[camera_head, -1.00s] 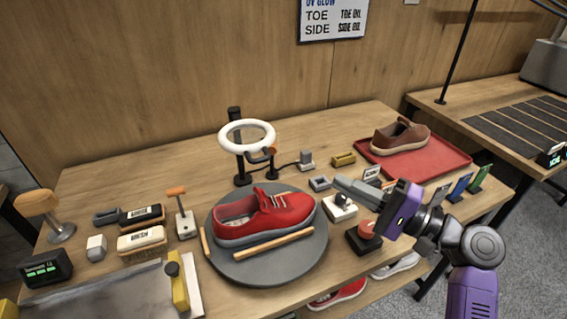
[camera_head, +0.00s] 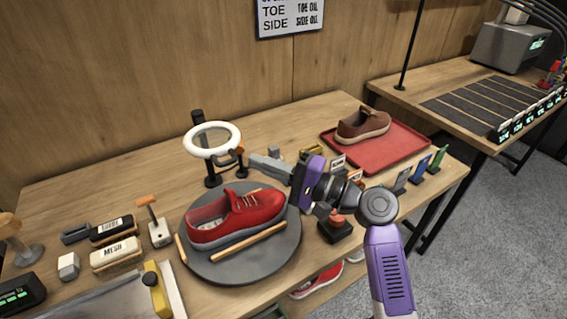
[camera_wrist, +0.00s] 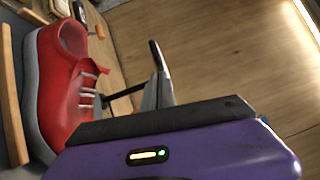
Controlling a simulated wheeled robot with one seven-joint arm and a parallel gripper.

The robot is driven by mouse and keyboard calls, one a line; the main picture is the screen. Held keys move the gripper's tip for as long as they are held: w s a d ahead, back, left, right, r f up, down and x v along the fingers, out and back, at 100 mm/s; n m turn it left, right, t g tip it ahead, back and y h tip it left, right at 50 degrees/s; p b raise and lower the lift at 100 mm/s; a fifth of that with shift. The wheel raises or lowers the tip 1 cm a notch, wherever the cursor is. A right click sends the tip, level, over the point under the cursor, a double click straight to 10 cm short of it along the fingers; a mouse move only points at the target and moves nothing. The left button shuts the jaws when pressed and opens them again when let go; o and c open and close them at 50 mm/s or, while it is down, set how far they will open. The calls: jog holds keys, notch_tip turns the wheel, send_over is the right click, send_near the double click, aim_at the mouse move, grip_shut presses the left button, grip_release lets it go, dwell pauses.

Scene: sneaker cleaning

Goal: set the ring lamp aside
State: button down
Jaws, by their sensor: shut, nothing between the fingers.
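The ring lamp (camera_head: 187,139) stands upright on the table behind the turntable, its white ring on a black stand with an orange-tipped clamp or handle at its right. My gripper (camera_head: 256,163) is shut and empty, its grey fingers pointing left toward the lamp's right side. They look very near the handle, but I cannot tell whether they touch. In the wrist view, my gripper's grey finger (camera_wrist: 157,92) shows beside a dark rod, perhaps part of the lamp. The white ring cannot be made out there.
A red sneaker (camera_head: 240,217) sits on the round grey turntable (camera_head: 245,270) just in front of the lamp. Brushes (camera_head: 115,256) lie at left. A red tray (camera_head: 400,150) with a brown shoe (camera_head: 362,126) is at back right. Bare table lies left of the lamp.

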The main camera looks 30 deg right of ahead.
jog(key=shift+w+a+r, duration=0.1)
jog(key=shift+a, duration=0.45)
jog(key=shift+w+a+r, duration=0.1)
jog(key=shift+a, duration=0.45)
jog(key=shift+a+p, duration=0.15)
jog(key=shift+p, duration=0.2)
